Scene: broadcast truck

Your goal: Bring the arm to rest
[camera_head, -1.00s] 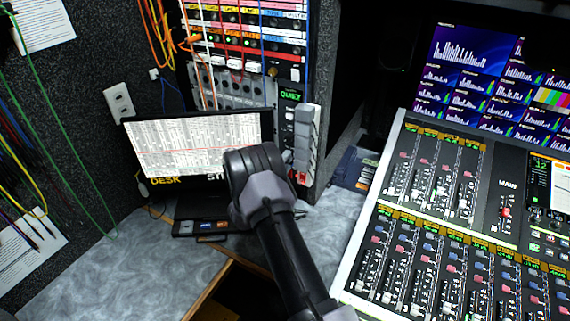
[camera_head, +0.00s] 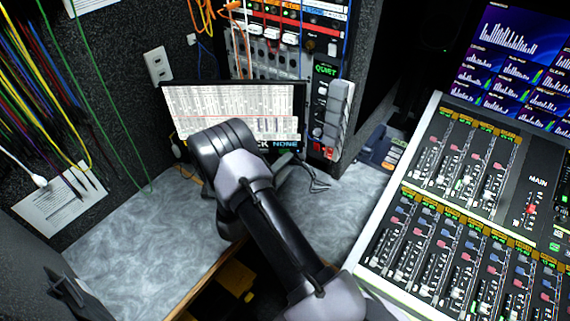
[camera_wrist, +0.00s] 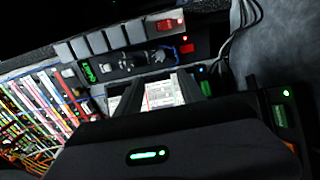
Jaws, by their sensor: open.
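My arm (camera_head: 262,215) reaches up from the bottom of the head view, bent at a dark rounded joint in front of the desk monitor. My gripper is hidden behind that joint in the head view. In the wrist view my gripper (camera_wrist: 160,88) shows as a dark body with a green light and two dark fingers spread apart. The pale monitor screen shows between them, and I see nothing held.
The monitor (camera_head: 225,112) stands in the corner under a patch panel (camera_head: 275,68) with orange cables. A mixing console (camera_head: 455,210) fills the right. Cables hang at the left. The grey worktop (camera_head: 150,235) is clear at the left, with an opening below its edge.

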